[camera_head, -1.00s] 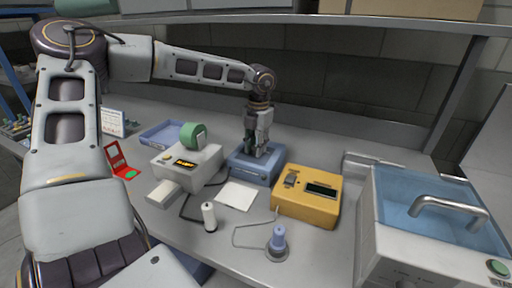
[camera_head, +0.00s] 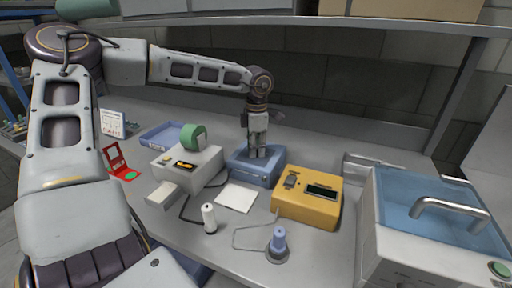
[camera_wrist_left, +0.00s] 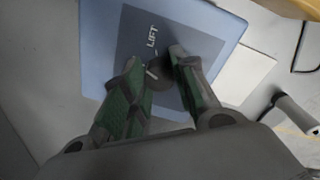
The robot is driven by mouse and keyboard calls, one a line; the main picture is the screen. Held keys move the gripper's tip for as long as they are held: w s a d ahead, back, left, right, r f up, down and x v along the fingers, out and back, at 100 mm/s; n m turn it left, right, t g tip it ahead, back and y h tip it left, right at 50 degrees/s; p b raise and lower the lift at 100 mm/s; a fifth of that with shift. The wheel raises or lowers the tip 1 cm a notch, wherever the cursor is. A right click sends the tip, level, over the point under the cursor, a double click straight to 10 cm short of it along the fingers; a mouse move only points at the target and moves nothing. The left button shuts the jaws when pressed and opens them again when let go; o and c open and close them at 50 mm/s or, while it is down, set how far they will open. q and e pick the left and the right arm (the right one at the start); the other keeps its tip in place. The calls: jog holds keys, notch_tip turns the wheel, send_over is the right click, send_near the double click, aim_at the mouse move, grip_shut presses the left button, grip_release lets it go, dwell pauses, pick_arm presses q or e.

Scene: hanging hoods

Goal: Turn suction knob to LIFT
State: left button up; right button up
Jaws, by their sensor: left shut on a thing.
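The blue suction box (camera_head: 243,168) stands on the bench near the middle of the head view. In the left wrist view its blue top (camera_wrist_left: 97,50) has a darker panel with a white LIFT label (camera_wrist_left: 152,37). A dark round suction knob (camera_wrist_left: 176,85) sits below the label, partly hidden by the fingers. A short white mark shows near it, but I cannot tell exactly where the knob points. My left gripper (camera_head: 257,154) reaches down onto the box, and its fingertips (camera_wrist_left: 164,68) are shut on the knob from both sides. My right gripper is not in view.
A yellow box with a display (camera_head: 308,199) stands close to the right. A white device with a green roll (camera_head: 187,166) is on the left. A white card (camera_head: 236,197), a spool (camera_head: 209,218) and a blue-topped stand (camera_head: 278,242) lie in front.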

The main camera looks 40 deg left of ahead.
pick_arm(q)
jog(key=shift+m, duration=1.2)
jog(key=m, duration=0.2)
jog(key=shift+m, duration=0.4)
jog(key=shift+m+p, duration=0.35)
jog(key=shift+m, duration=0.85)
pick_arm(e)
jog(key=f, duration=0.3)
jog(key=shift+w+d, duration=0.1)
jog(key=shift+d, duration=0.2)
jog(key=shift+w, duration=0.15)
pick_arm(q)
jog(key=o, duration=0.7)
jog(key=shift+c, duration=0.2)
jog(key=o, duration=0.4)
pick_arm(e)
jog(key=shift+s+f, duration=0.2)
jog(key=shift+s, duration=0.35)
